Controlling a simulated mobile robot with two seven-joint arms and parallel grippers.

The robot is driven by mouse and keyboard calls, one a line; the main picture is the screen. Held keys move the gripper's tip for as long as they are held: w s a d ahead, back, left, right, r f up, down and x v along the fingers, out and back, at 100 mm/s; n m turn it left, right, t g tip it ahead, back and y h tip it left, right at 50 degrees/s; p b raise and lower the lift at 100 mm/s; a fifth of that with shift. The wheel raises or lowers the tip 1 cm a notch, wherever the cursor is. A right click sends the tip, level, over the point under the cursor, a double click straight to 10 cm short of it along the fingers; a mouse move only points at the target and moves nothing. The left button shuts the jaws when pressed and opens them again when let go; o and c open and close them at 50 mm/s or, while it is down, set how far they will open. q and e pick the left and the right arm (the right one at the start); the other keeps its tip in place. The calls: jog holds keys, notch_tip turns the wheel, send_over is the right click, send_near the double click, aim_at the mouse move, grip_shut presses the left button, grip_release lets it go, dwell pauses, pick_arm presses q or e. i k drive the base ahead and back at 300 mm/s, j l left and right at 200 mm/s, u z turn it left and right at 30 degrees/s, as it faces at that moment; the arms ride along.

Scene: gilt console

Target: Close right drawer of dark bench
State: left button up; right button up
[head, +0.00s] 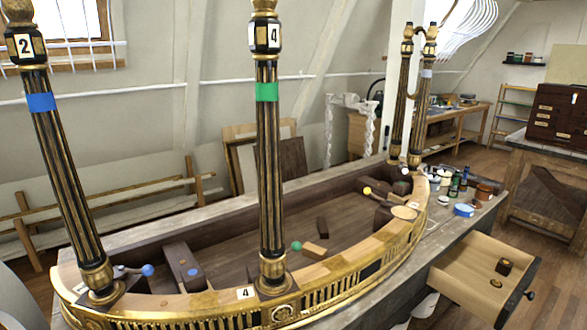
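A wooden drawer (462,262) stands open at the lower right, pulled out from under the grey worktop (440,232). Its inside is pale wood, and its dark front panel (517,300) carries a round dark knob (530,294). A small dark block (504,266) and a smaller brownish piece (495,283) lie in it. Neither gripper shows. A pale rounded shape at the lower left edge may be part of my arm, but I cannot tell.
The gilt console frame (380,256) with tall black-and-gold columns (268,160) fills the worktop. Small jars (454,186) and a blue-lidded tub (464,210) stand by the drawer. A dark chest (558,112) sits on another bench. Wooden floor (560,262) lies right of the drawer.

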aim_at(463, 274)
jog(key=k+l+z, duration=0.2)
jog(key=z, duration=0.25)
jog(key=k+l+z, duration=0.15)
jog(key=z, duration=0.25)
jog(key=k+l+z, duration=0.1)
jog(key=l+z, duration=0.35)
jog(key=i+l, duration=0.1)
jog(key=i, duration=0.45)
jog(key=i+l+u, duration=0.1)
jog(key=i, duration=0.45)
jog(key=i+l, duration=0.2)
jog(key=i, duration=0.35)
jog(key=i+l+u, duration=0.1)
jog(key=i, duration=0.45)
jog(key=i+l+u, duration=0.1)
jog(key=u, duration=0.85)
jog(key=i+l, duration=0.05)
